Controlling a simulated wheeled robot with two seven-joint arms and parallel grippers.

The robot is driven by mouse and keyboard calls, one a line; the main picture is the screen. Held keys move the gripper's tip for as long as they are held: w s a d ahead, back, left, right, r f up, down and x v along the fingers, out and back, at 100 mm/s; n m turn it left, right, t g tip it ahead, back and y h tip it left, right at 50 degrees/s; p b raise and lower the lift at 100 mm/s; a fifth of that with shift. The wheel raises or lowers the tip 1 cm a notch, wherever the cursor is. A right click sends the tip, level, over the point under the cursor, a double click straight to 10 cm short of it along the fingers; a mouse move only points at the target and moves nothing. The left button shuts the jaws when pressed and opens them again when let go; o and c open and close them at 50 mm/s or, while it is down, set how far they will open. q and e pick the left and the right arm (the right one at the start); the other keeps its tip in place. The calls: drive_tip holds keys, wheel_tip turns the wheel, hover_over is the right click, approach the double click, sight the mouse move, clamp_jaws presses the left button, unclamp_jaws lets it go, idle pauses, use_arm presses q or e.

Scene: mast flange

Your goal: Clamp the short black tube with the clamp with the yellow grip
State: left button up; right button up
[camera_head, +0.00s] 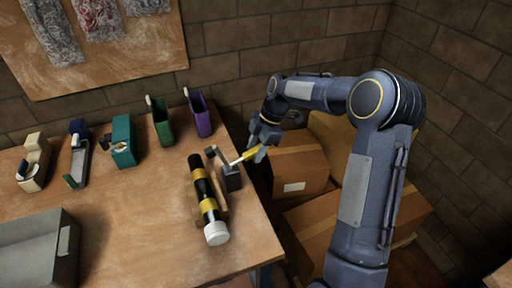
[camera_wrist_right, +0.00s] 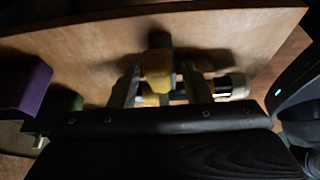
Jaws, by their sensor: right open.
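The short black tube (camera_head: 207,195), with yellow bands and a white end, lies on the bench near its right edge. The clamp (camera_head: 231,178) stands against its right side, with its yellow grip (camera_head: 249,154) sticking up to the right. My right gripper (camera_head: 260,143) is at the outer end of the yellow grip. In the right wrist view, the yellow grip (camera_wrist_right: 158,80) sits between the spread fingers of my right gripper (camera_wrist_right: 161,88), with gaps visible on both sides. The tube's white end (camera_wrist_right: 232,85) shows behind. My left gripper is not in view.
A purple holder (camera_head: 201,113), a green holder (camera_head: 160,122) and a teal tape dispenser (camera_head: 122,142) stand along the back of the bench. A grey bin (camera_head: 62,255) is at front left. Cardboard boxes (camera_head: 298,170) stand right of the bench. The bench's middle is clear.

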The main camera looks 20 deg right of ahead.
clamp_jaws()
